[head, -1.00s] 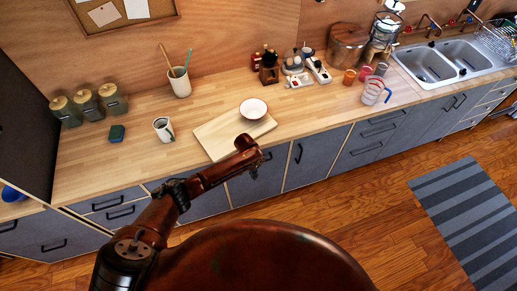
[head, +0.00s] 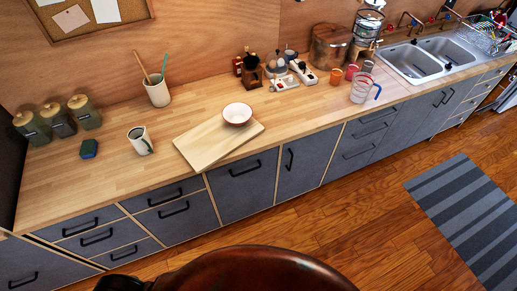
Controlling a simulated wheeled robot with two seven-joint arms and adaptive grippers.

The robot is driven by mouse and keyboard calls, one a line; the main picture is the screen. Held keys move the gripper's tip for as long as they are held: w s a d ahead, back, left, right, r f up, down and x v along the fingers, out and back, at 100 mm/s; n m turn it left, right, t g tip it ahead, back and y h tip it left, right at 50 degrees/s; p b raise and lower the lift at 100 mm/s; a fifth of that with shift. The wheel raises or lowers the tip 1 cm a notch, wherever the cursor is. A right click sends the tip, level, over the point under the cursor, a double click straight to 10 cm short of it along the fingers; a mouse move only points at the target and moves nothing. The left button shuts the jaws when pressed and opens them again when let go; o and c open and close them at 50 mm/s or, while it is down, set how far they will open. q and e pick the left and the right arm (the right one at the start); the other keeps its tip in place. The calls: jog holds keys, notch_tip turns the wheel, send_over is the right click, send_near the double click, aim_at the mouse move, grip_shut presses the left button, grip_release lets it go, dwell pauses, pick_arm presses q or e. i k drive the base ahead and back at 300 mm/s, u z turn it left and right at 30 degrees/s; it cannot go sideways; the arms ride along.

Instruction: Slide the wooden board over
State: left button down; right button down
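The pale wooden board (head: 207,146) lies flat on the wooden counter, set at an angle, its near corner close to the counter's front edge. A white bowl with a reddish rim (head: 237,114) sits on the board's far right part. Neither of my grippers shows in the head view now.
On the counter (head: 90,185), a mug (head: 139,141) and a blue-green sponge (head: 89,148) are left of the board. A utensil crock (head: 157,92) stands behind, and a measuring cup (head: 361,89) stands to the right. Bare counter lies right of the board.

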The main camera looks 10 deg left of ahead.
aim_at(202, 146)
jog(key=z, duration=1.5)
jog(key=i, duration=2.2)
jog(key=u, duration=2.85)
